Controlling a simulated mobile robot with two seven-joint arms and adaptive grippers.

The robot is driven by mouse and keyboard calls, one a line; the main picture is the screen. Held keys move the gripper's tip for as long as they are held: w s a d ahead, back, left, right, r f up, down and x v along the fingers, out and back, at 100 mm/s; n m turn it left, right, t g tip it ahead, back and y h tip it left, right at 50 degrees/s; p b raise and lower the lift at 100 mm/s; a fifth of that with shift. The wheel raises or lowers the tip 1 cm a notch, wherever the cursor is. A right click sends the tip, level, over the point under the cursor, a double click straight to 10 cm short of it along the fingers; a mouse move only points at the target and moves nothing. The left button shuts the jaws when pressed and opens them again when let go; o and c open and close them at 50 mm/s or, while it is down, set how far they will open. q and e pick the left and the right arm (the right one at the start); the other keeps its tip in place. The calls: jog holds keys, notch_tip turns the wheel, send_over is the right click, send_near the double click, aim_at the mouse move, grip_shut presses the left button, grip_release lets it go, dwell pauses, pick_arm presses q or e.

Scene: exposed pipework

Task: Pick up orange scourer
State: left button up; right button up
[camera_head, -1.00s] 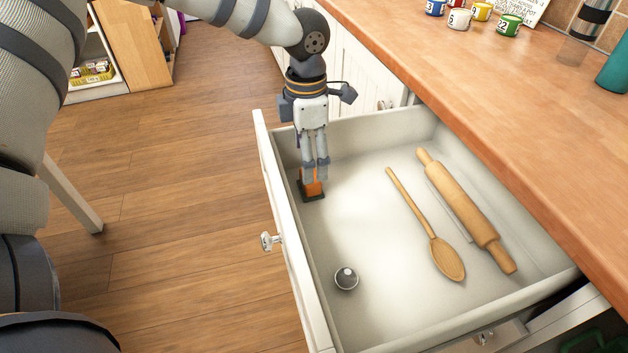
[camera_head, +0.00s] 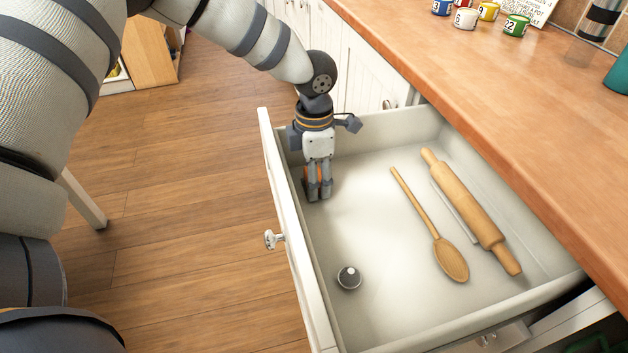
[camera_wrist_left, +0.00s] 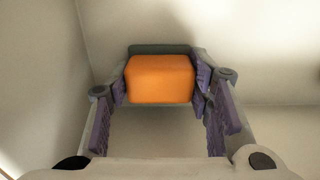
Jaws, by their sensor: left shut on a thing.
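The orange scourer (camera_wrist_left: 159,79) is a small orange block with a dark green layer on its far side. In the left wrist view it sits between the purple-padded fingers of my left gripper (camera_wrist_left: 160,88), which is shut on it. In the head view my left gripper (camera_head: 319,192) points down inside the open drawer, near its left wall and far corner. Only a little orange of the scourer (camera_head: 308,177) shows there, mostly hidden by the fingers. I cannot tell whether it touches the drawer floor. My right gripper is not in view.
The white drawer (camera_head: 385,315) also holds a wooden spoon (camera_head: 449,258), a rolling pin (camera_head: 470,210) and a small dark round item (camera_head: 348,278). The wooden counter (camera_head: 500,110) overhangs at right, with several numbered cups. The drawer's middle floor is clear.

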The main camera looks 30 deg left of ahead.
pick_arm(q)
jog(key=shift+s+f, duration=0.1)
jog(key=shift+f, duration=0.05)
notch_tip(320, 180, up, 10)
jog(key=shift+r+p, duration=0.1)
jog(key=shift+p, duration=0.3)
